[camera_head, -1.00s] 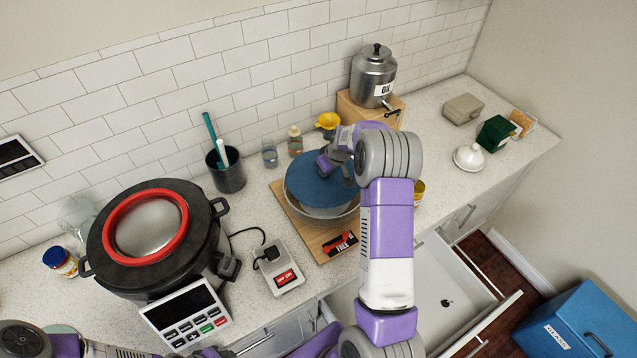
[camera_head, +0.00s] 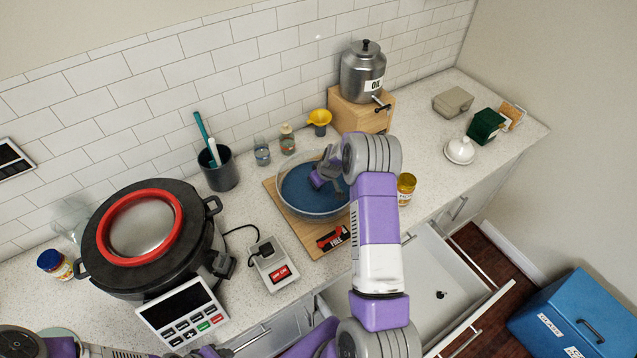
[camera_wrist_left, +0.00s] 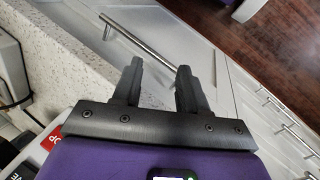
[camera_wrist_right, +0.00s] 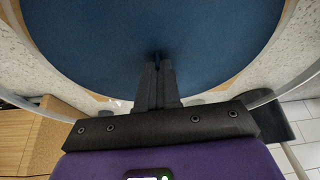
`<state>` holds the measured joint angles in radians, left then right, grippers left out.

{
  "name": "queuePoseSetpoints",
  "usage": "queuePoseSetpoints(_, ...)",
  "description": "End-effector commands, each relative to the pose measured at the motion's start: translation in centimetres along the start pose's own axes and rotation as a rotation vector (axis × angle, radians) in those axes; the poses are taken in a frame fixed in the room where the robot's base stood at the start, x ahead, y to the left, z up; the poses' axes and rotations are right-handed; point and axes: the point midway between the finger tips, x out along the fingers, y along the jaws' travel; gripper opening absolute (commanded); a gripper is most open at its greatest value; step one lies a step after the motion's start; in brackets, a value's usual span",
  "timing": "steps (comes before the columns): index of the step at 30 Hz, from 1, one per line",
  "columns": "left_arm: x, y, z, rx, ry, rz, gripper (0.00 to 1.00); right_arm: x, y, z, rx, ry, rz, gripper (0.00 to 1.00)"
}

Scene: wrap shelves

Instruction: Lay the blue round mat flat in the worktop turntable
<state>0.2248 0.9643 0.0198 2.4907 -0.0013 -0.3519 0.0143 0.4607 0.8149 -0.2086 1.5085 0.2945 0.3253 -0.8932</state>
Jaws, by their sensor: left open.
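The blue round mat (camera_head: 300,187) lies inside the clear round glass turntable (camera_head: 312,216) on a wooden board, and looks about level. Whether it touches the bottom all round cannot be told. In the right wrist view the mat (camera_wrist_right: 150,30) fills the space within the clear rim. My right gripper (camera_head: 318,178) reaches into the turntable from above. In the right wrist view its fingers (camera_wrist_right: 158,66) are close together at the mat, seemingly pinching it; the contact is partly hidden. My left gripper (camera_wrist_left: 158,72) is open and empty, away from the mat near the counter's front edge.
An oil tin (camera_head: 362,70) stands behind on a wooden block, a yellow-capped jar (camera_head: 405,188) right. An open drawer (camera_head: 430,285) juts out in front.

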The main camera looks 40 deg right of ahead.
Motion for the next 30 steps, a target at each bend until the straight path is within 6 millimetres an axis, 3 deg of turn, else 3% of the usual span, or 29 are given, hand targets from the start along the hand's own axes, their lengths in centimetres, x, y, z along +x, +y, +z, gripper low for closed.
queuePoseSetpoints(1,0.2,-0.1,0.0,0.000,0.000,0.000,0.43,0.1,0.0,0.1,0.000,0.000,0.000,0.07)
queuePoseSetpoints(6,0.1,0.0,0.0,0.000,0.000,0.000,0.43,0.0,0.0,0.0,0.000,0.000,0.000,0.29)
queuePoseSetpoints(17,-0.4,0.1,0.0,0.000,0.000,0.000,0.43,-0.3,0.0,-0.1,0.001,0.000,0.000,0.29)
queuePoseSetpoints(23,-0.1,0.0,0.0,0.000,0.000,0.000,0.43,-3.1,0.1,-0.2,0.001,0.003,0.002,0.29)
queuePoseSetpoints(30,0.3,-0.1,0.0,0.000,0.000,0.000,0.43,-8.1,0.0,-0.2,0.000,0.003,0.002,0.29)
